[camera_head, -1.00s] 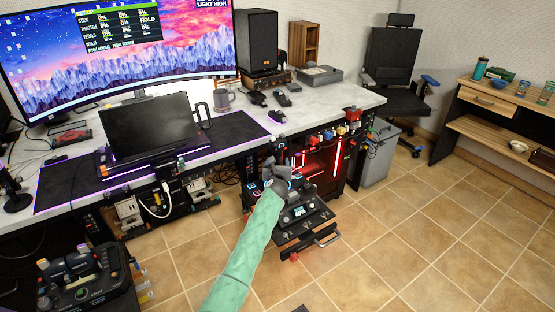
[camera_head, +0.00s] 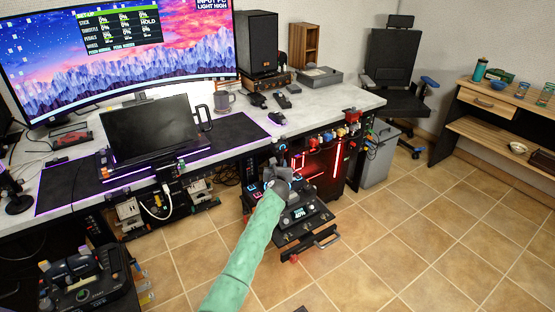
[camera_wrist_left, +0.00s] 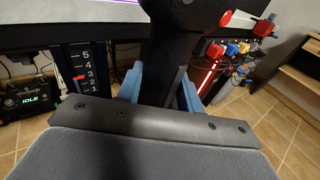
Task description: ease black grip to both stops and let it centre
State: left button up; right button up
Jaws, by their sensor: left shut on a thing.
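The black grip (camera_wrist_left: 172,45) stands upright in the left wrist view, between the two blue fingers of my left gripper (camera_wrist_left: 160,92). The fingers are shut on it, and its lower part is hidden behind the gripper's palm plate. In the head view my left gripper (camera_head: 280,180) is at the black control base (camera_head: 302,218), at the end of my green arm. There the grip is small and mostly hidden by the gripper. My right gripper is in neither view.
The desk (camera_head: 330,101) with a big monitor (camera_head: 130,60) runs behind the control base. Coloured levers (camera_head: 345,127) stick out at its right. A second control box (camera_head: 85,285) stands at front left. A grey bin (camera_head: 378,155) stands at right, with open tiled floor (camera_head: 400,225) before it.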

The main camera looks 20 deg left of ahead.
pick_arm(q)
jog(key=shift+w+d+r+m+p, duration=0.1)
jog(key=shift+w+d+m+p, duration=0.45)
jog(key=shift+p, duration=1.1)
jog(key=shift+w+g, duration=0.15)
jog(key=shift+g, duration=0.25)
jog(key=shift+f, duration=0.2)
jog(key=shift+r+p, duration=0.1)
jog(key=shift+p, duration=0.25)
